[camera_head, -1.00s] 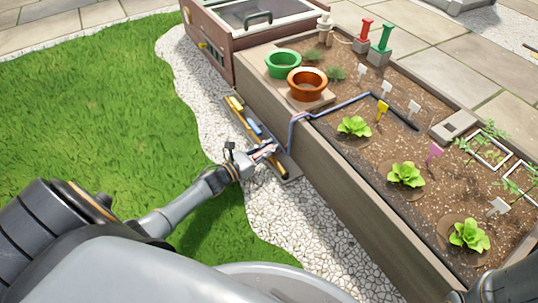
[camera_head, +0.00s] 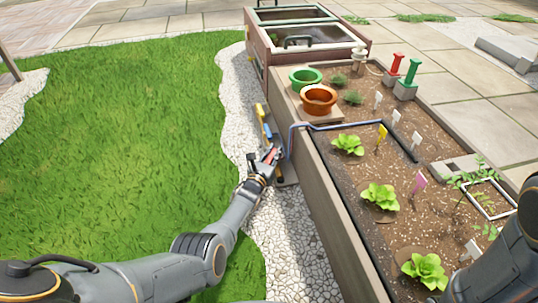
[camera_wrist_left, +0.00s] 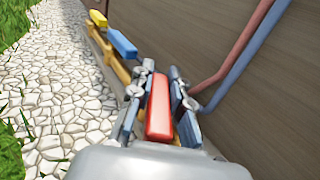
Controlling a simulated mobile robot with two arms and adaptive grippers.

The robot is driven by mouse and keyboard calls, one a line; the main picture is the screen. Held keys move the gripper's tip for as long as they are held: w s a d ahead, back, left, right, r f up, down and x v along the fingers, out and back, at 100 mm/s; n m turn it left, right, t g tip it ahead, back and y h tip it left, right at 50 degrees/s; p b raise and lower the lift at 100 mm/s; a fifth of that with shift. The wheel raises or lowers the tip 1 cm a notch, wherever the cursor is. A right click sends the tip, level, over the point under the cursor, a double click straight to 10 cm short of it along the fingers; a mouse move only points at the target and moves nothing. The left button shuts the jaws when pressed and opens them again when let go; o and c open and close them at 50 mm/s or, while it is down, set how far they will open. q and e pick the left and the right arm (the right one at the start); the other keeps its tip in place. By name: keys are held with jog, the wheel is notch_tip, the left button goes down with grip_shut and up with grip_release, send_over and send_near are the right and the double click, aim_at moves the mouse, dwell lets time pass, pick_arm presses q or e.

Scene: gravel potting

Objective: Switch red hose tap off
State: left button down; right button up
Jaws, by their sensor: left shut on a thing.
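The red hose tap's handle (camera_wrist_left: 158,110) sits between the two fingers of my left gripper (camera_wrist_left: 160,84) in the left wrist view. The fingers lie along both sides of it, shut on it. In the head view, my left gripper (camera_head: 268,157) is low beside the planter's left wall, at the near end of the tap rail. A little red shows between its fingers there. The tap's body is hidden by the gripper. A red pipe (camera_wrist_left: 222,65) and a blue pipe (camera_wrist_left: 245,62) run up the wall beside the gripper. My right gripper is out of view.
A blue handle (camera_wrist_left: 122,44) and a yellow handle (camera_wrist_left: 98,19) stand farther along the rail. The wooden planter (camera_head: 335,215) is close on the right, with plants, pots and labels. White gravel (camera_head: 285,240) and grass (camera_head: 120,150) lie open to the left.

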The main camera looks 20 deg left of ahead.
pick_arm(q)
jog(key=shift+d+n+y, duration=0.1)
jog(key=shift+n+y, duration=0.5)
jog(key=shift+y, duration=0.3)
jog(key=c, duration=1.2)
grip_release()
jog(key=shift+h, duration=0.3)
